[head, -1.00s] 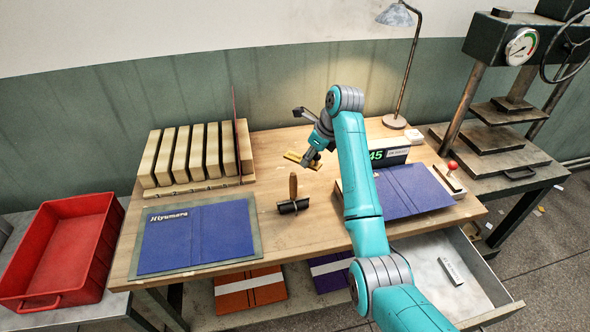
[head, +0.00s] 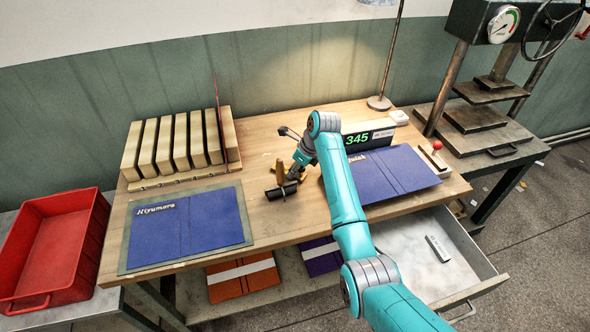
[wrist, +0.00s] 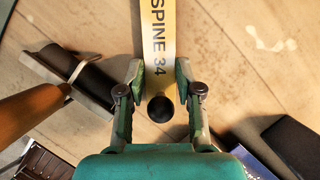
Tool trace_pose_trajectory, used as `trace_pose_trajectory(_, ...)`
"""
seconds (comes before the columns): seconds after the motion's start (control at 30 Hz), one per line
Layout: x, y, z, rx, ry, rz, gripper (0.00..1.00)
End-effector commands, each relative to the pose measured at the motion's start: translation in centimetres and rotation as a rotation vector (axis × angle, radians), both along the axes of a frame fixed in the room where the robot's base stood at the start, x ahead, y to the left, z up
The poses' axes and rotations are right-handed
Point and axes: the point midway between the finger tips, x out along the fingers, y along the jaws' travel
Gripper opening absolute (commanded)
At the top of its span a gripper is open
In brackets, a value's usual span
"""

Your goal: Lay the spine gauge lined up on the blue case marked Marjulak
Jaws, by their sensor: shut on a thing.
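The spine gauge is a flat brass-yellow strip (wrist: 158,40) printed "SPINE 34", with a black knob at its near end. My gripper (wrist: 160,88) is shut on it at the knob end, and the strip extends away from the jaws. In the head view my gripper (head: 294,174) is beside the roller, left of the right-hand blue case (head: 385,176). That case lies flat and open; my arm covers the start of its gold lettering, and "julak" seems to show. The gauge is hard to make out in the head view.
A wooden-handled roller (head: 281,191) stands close to my gripper and shows at left in the wrist view (wrist: 82,75). Another blue case (head: 187,230) lies left on a mat. A display reading 345 (head: 368,137) stands behind the right case. An open drawer (head: 415,262) is below.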

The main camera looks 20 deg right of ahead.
Motion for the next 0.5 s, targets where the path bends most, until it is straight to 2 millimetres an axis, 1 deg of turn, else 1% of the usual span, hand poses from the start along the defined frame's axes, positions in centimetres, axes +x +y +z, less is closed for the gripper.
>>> trace_pose_trajectory(0.37,0.05,0.0,-0.47,-0.001,-0.002,0.0,0.0)
trace_pose_trajectory(0.4,0.02,0.0,-0.6,-0.001,-0.001,0.001,0.37)
trace_pose_trajectory(0.5,0.02,-0.01,-0.57,-0.001,-0.001,0.001,0.6)
